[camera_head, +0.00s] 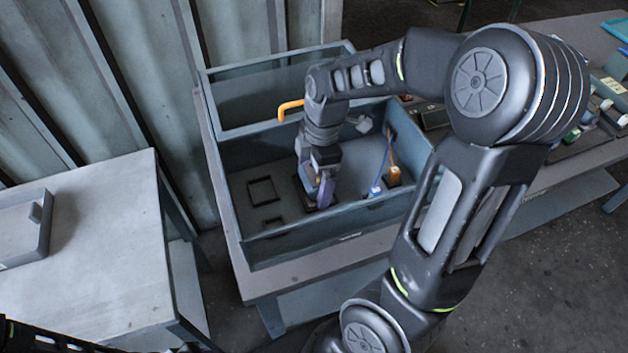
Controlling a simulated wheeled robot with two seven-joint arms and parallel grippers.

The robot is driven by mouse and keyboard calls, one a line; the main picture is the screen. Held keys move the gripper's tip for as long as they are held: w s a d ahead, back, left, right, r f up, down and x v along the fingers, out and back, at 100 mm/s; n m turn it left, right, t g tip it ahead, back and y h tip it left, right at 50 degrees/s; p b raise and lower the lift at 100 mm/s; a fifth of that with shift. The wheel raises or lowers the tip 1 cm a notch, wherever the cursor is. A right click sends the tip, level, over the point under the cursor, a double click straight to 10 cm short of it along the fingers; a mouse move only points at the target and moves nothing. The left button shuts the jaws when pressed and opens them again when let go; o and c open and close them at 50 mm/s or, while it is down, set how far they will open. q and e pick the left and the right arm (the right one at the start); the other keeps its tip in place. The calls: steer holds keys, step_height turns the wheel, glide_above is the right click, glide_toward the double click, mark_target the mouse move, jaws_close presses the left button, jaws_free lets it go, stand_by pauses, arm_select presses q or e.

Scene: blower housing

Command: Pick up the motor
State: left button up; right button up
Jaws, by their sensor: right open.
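The blue-grey blower housing (228,205) stands open on a bench in the middle. My right arm reaches over its far side, and my right gripper (318,193) points down inside it, close to the floor. The gripper is open. A dark square seat (304,200) shows around the fingertips. I cannot clearly make out the motor; the gripper and wrist hide what lies there. My left gripper is out of view.
The housing's raised lid (270,88) with an orange handle (290,107) is at the back. An empty square outline (262,191) lies left of the gripper. A grey table (100,250) with a tray (42,235) stands left. Several small parts lie on the right bench.

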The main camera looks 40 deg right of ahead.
steer(key=c, duration=1.7)
